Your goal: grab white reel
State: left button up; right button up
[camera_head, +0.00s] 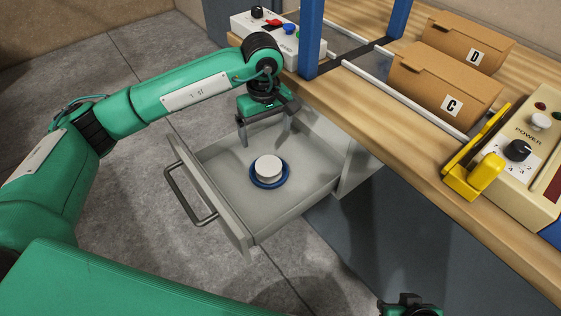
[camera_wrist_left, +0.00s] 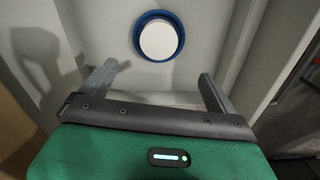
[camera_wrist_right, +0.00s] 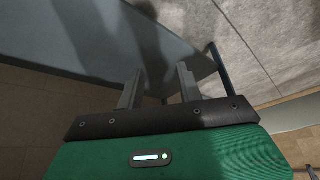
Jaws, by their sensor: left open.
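The white reel (camera_head: 268,168) stands on a blue round base inside the open grey drawer (camera_head: 215,167). It also shows in the left wrist view (camera_wrist_left: 158,40), beyond my fingertips. My left gripper (camera_head: 267,143) hangs over the drawer, fingers pointing down, just behind the reel in the head view. Its fingers are spread in the left wrist view (camera_wrist_left: 158,72) with nothing between them, apart from the reel. My right gripper (camera_wrist_right: 160,72) has a gap between its fingers and holds nothing; only a dark piece of that arm shows at the bottom of the head view.
The drawer has a front handle (camera_head: 186,195) and raised walls around the reel. Above it is the wooden bench (camera_head: 345,98) with blue posts (camera_head: 311,38), boxes C (camera_head: 440,92) and D (camera_head: 468,48), a yellow bracket (camera_head: 475,170) and control panels (camera_head: 525,150). The drawer floor is otherwise clear.

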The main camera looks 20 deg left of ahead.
pick_arm(q)
send_over(268, 164)
jog(key=f, duration=0.8)
jog(key=shift+s+a+f, duration=0.1)
jog(key=shift+s, duration=0.25)
jog(key=f, duration=0.5)
jog(key=shift+w+f+b, duration=0.1)
jog(key=shift+w+b, duration=0.3)
pick_arm(e)
jog(key=shift+w+a+f+t+y, duration=0.15)
jog(key=shift+w+a+t, duration=0.15)
jog(key=shift+a, duration=0.2)
jog(key=shift+w+a+f+t+y, duration=0.15)
jog(key=shift+w+a+t, duration=0.15)
jog(key=shift+a, duration=0.2)
pick_arm(q)
jog(key=shift+c, duration=0.4)
jog(key=c, duration=1.1)
pick_arm(e)
jog(key=shift+s+r, duration=0.1)
